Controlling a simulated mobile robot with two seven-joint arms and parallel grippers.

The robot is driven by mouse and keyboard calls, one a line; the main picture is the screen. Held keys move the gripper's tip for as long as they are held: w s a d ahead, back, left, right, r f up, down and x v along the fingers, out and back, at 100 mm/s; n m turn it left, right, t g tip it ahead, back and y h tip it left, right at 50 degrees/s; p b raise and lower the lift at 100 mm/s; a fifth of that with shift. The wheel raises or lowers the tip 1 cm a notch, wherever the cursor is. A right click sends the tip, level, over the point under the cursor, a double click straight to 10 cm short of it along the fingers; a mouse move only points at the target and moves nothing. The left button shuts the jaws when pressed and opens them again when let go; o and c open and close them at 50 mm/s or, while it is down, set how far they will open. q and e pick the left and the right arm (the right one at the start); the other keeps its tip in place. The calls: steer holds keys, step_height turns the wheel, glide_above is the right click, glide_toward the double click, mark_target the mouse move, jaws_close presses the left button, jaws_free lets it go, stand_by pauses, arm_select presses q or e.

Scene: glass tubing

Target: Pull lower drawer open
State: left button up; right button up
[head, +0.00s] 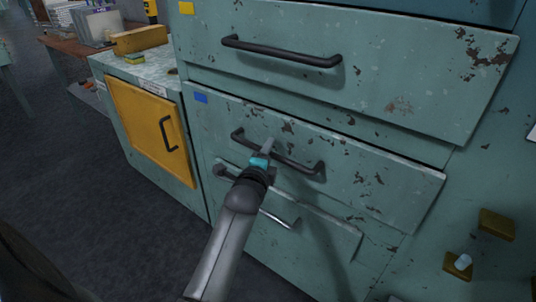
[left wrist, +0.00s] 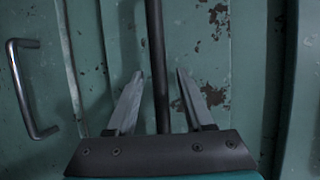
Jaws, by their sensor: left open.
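A worn green cabinet has a drawer with a blue label (head: 200,97) and a long dark bar handle (head: 310,168). Below it is another drawer front with a silver handle (head: 280,218). My left gripper (head: 268,147) is open at the middle of the dark handle. In the left wrist view, the dark handle (left wrist: 156,40) runs between the two open fingers (left wrist: 160,72), one on each side. I cannot tell whether either finger touches it. The silver handle (left wrist: 27,90) shows at the left there. The blue-labelled drawer looks shut. My right gripper is not in view.
Above is a drawer with a yellow label (head: 186,8) and a dark handle (head: 280,52). A yellow cabinet door (head: 150,128) stands at the left. Dark floor (head: 90,210) is clear at the left.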

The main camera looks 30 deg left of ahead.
arm_select(q)
jaws_close()
stand_by(0.4)
stand_by(1.0)
